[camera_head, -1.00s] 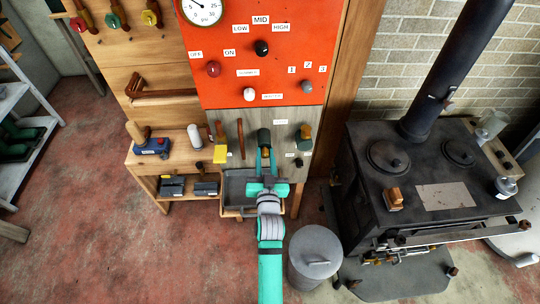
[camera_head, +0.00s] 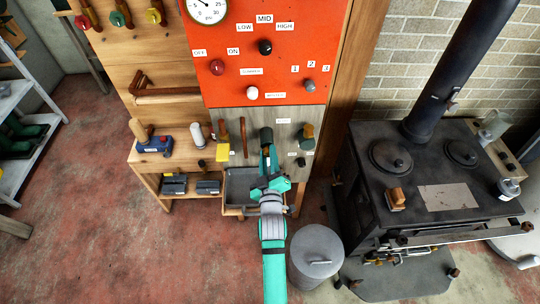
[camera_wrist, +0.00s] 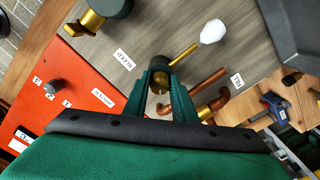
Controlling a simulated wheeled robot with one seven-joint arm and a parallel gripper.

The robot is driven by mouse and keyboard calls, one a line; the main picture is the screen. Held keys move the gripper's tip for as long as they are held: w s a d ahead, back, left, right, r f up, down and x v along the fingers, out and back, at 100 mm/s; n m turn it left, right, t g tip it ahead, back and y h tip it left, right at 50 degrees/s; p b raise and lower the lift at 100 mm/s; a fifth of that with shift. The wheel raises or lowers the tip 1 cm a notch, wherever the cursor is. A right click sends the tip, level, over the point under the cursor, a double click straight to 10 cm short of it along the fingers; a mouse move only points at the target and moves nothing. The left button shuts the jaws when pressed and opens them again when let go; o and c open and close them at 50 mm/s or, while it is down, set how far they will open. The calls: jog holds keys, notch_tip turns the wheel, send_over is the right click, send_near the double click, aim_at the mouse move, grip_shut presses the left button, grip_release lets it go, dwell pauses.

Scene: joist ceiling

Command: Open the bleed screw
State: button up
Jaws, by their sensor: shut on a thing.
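The bleed screw (camera_head: 266,134) is a dark, rounded fitting with brass on the grey board below the red panel. In the wrist view, its brass end (camera_wrist: 160,82) lies between the green fingers of my gripper (camera_wrist: 159,88), which are shut on it. My gripper (camera_head: 267,162) is also seen from above in the head view, with its hand tilted. A brass stem with a white tip (camera_wrist: 212,32) sticks out beside the fitting. A white label (camera_wrist: 124,59) is on the board close by. Much of the screw is hidden by the fingers.
A brass fitting with a dark green cap (camera_head: 306,135) is just right of my gripper. Copper pipe (camera_wrist: 208,103) and a yellow-handled part (camera_head: 223,150) are on the other side. A grey tray (camera_head: 240,187) sits below. A bin (camera_head: 316,255) and black stove (camera_head: 430,165) stand right.

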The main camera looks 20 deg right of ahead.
jog(key=shift+w+d+n, duration=0.1)
jog(key=shift+d+n, duration=0.05)
jog(key=shift+n, duration=0.65)
jog(key=shift+d+n, duration=0.15)
jog(key=shift+n, duration=0.25)
jog(key=shift+a, duration=0.3)
jog(key=o, duration=1)
jog(key=shift+o, duration=0.2)
jog(key=shift+s, duration=0.2)
jog(key=v, duration=1)
jog(key=shift+s, duration=0.35)
